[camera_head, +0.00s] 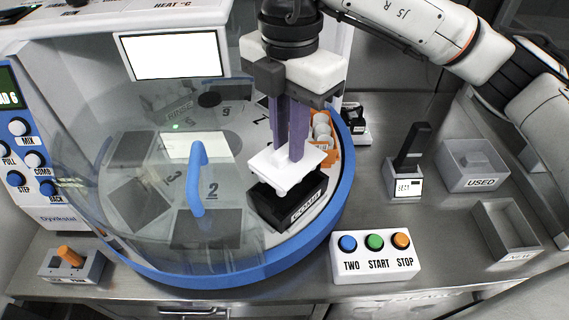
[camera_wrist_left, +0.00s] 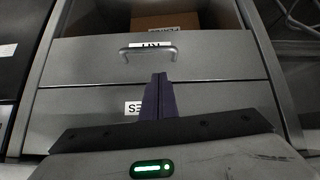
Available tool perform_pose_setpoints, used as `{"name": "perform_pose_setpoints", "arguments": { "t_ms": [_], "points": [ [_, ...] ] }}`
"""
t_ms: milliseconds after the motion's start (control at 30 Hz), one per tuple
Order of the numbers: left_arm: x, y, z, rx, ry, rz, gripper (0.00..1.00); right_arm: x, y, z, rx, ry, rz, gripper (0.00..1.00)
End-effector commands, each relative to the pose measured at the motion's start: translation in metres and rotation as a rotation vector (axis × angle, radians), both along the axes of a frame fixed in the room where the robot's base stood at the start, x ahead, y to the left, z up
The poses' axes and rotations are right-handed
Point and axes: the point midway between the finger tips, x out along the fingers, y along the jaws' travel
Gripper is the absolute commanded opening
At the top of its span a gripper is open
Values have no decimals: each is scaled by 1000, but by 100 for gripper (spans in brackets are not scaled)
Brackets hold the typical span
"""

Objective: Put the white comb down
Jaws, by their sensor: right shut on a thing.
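The white comb (camera_head: 284,170) is a pale flat piece at the lower end of my right gripper's purple fingers. My right gripper (camera_head: 291,148) points down and is shut on the comb. Directly below is a black box (camera_head: 290,207) with white lettering, in a position at the right front of the round machine's turntable. The comb overlaps the box's top; I cannot tell whether they touch. My left gripper (camera_wrist_left: 158,98) shows only in the left wrist view. Its purple fingers are together with nothing between them, in front of grey drawers (camera_wrist_left: 85,98).
A clear cover with a blue handle (camera_head: 197,165) spans the turntable's left. An orange rack (camera_head: 325,135) stands behind the comb. A button box (camera_head: 375,255) stands at the front right, with a grey bin marked USED (camera_head: 473,170) farther right.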

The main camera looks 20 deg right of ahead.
Motion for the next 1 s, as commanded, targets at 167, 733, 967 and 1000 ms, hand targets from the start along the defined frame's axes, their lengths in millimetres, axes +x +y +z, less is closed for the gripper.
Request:
{"name": "perform_pose_setpoints", "arguments": {
  "t_ms": [167,733,967,1000],
  "points": [
    [-5,0,0,1,10,-1,0,0,0,-23,0,1,-1,0],
    [2,-1,6,0,-2,-1,0,0,0,-63,0,-2,-1,0],
    [5,-1,6,-1,-10,-1,0,0,0,-64,0,-1,0,35],
    [5,-1,6,-1,-10,-1,0,0,0,-64,0,-1,0,35]
  ]
}}
